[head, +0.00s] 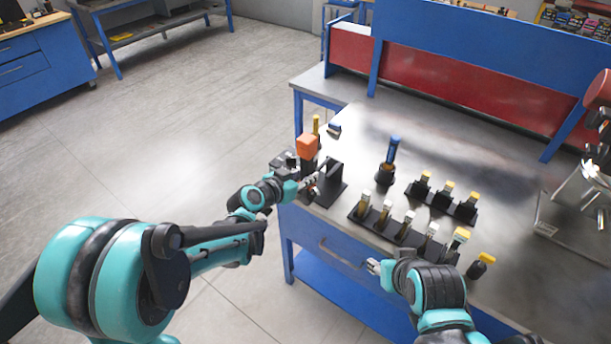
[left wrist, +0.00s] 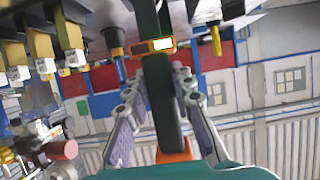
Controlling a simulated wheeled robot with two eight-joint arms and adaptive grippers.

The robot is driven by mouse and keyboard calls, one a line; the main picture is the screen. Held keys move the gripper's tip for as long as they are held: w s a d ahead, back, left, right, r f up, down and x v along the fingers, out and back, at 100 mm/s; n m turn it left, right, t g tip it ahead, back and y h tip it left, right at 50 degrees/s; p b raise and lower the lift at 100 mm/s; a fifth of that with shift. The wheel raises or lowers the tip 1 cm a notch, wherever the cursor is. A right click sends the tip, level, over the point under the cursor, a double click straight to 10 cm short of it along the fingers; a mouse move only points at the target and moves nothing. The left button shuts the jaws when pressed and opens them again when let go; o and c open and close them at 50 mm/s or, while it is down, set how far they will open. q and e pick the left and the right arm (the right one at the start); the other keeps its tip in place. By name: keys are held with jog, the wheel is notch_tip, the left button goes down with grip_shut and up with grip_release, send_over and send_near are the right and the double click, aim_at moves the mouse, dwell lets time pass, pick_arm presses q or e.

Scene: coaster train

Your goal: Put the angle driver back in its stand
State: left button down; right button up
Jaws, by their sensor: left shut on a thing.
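The angle driver shows its orange end block (head: 307,146) at the left end of the workbench. In the left wrist view its black body (left wrist: 162,105) runs between my fingers, with a small lit green display beyond. My left gripper (head: 312,184) is shut on the driver's body; the arm partly hides it in the head view. A black stand (head: 334,172) is close beside the driver, to its right, near the bench's front left corner. I cannot tell whether the driver touches the stand. My right gripper (head: 374,267) is near the front edge of the bench, and its jaw opening is unclear.
A blue-handled tool (head: 392,152) stands upright in a black holder to the right. A yellow-handled tool (head: 316,127) is behind the driver. Black racks (head: 402,232) with several yellow-topped pieces fill the bench's front middle. The bench top (head: 430,135) behind them is clear.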

pick_arm(q)
jog(key=shift+w+d+r, duration=0.1)
jog(key=shift+w, duration=0.05)
jog(key=shift+w+d, duration=0.2)
jog(key=shift+w, duration=0.1)
jog(key=shift+w+d, duration=0.35)
jog(key=shift+w, duration=0.05)
jog(key=shift+w+d+b, duration=0.15)
jog(key=shift+w+d, duration=0.4)
jog(key=shift+w, duration=0.25)
jog(key=shift+w+d+b, duration=0.1)
jog(key=shift+w+d, duration=0.5)
jog(key=shift+w, duration=0.2)
jog(key=shift+w+d+b, duration=0.15)
jog(key=shift+w+d, duration=0.4)
jog(key=shift+w, duration=0.25)
jog(key=shift+w+d, duration=0.2)
jog(key=shift+w, duration=0.05)
jog(key=shift+w+d, duration=0.4)
jog(key=shift+w, duration=0.15)
jog(key=shift+f+b, duration=0.8)
dwell(1.5)
jog(key=c, duration=1.2)
grip_release()
